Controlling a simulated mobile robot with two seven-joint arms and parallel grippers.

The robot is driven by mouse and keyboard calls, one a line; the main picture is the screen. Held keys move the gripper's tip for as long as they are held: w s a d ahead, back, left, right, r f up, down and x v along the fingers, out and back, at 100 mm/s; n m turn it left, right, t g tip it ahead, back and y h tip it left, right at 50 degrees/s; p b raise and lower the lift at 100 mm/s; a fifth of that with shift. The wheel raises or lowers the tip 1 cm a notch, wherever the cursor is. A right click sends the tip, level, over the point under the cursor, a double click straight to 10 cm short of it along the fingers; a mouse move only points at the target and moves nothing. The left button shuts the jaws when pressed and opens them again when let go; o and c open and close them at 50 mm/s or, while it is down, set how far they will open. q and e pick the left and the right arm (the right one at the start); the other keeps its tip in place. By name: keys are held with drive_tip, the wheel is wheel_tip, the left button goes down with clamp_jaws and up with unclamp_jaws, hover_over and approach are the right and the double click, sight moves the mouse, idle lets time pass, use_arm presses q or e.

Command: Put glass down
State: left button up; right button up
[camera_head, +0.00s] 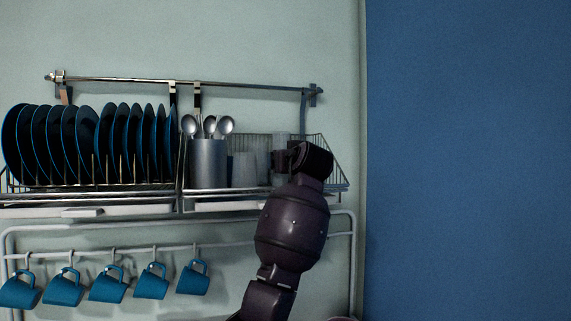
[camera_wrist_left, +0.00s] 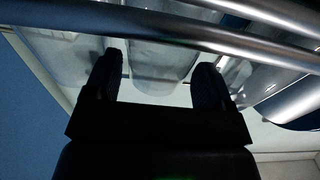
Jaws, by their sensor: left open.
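My left gripper (camera_head: 283,158) reaches up from below to the right part of the wire dish rack (camera_head: 325,180). In the left wrist view the gripper (camera_wrist_left: 158,85) is open, with its two dark fingers apart. A clear glass (camera_wrist_left: 165,62) shows between and beyond the fingertips; whether either finger touches it I cannot tell. In the head view a clear glass (camera_head: 281,141) stands up behind my gripper, partly hidden by it. More clear glasses (camera_head: 243,170) stand in the rack to its left. My right gripper is in neither view.
A grey holder (camera_head: 208,164) with several spoons stands left of the glasses. Blue plates (camera_head: 86,145) fill the left of the rack. Blue mugs (camera_head: 108,285) hang below. Metal bars (camera_wrist_left: 200,35) cross close above the fingers. A blue panel (camera_head: 470,160) is at right.

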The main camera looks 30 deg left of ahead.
use_arm(q)
drive_tip(key=b+v, duration=0.2)
drive_tip(key=v, duration=0.8)
drive_tip(key=shift+s+d+b, duration=0.2)
drive_tip(key=shift+d+b, duration=0.05)
drive_tip(key=shift+b, duration=0.1)
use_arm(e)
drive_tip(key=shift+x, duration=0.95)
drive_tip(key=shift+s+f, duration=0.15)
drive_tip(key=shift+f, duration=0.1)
